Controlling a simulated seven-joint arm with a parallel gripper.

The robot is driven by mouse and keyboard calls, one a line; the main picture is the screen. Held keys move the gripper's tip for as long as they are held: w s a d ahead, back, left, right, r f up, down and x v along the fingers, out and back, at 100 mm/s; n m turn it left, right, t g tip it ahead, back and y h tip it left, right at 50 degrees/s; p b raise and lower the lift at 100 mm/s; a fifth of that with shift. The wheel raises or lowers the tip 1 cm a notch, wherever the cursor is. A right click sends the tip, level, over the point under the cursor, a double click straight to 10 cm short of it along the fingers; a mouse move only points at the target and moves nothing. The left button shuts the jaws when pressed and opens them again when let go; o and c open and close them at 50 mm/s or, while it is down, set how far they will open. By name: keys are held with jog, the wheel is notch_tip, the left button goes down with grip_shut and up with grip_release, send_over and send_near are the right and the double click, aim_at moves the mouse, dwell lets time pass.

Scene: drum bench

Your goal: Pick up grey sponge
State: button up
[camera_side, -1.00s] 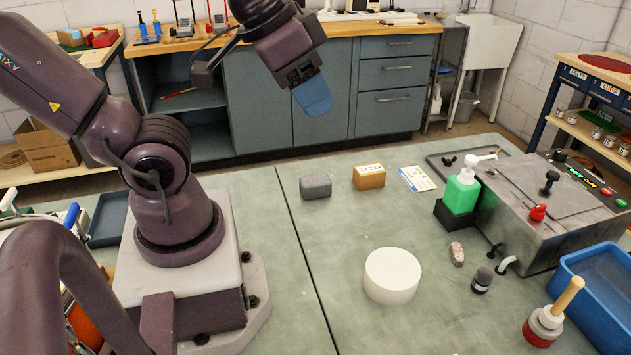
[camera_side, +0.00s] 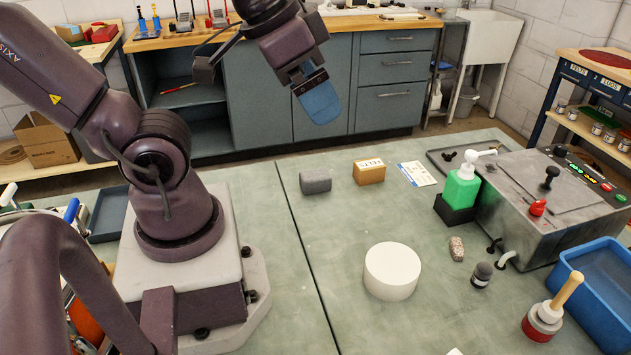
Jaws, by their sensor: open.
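The grey sponge (camera_side: 315,181) is a small dark grey block with rounded edges. It lies on the green-grey bench top, just right of the dark seam and left of a brown box. My gripper (camera_side: 322,108) hangs in the air above and behind the sponge in the side view, well apart from it. Its blue finger part points down. It is open with nothing visible in it, though the gap between the fingers does not show from this side.
A brown labelled box (camera_side: 369,172) stands close right of the sponge. Beyond are a white card (camera_side: 416,174), a green pump bottle (camera_side: 461,188) and a grey machine (camera_side: 545,205). A white cylinder (camera_side: 392,271) stands nearer the camera. The bench left of and before the sponge is clear.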

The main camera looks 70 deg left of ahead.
notch_tip(320, 180, down, 8)
jog(key=w+m+g+y, duration=0.1)
jog(key=w+g, duration=0.1)
jog(key=g, duration=0.3)
jog(key=m+g+y, duration=0.3)
jog(key=m+y, duration=0.9)
jog(key=m, duration=0.3)
send_near(318, 180)
jog(key=s, duration=0.3)
jog(key=s+d, duration=0.1)
jog(key=s, duration=0.1)
jog(key=shift+s+r, duration=0.1)
jog(key=shift+r, duration=0.25)
jog(key=w+m+t, duration=0.2)
jog(key=w, duration=0.1)
jog(key=shift+w+a+f+t, duration=0.2)
jog(key=shift+a+t, duration=0.1)
jog(key=shift+a, duration=0.1)
jog(key=x, duration=0.7)
jog(key=shift+a+r, duration=0.1)
jog(key=shift+a, duration=0.05)
jog(key=x, duration=0.5)
jog(key=shift+a+f, duration=0.25)
jog(key=c, duration=0.9)
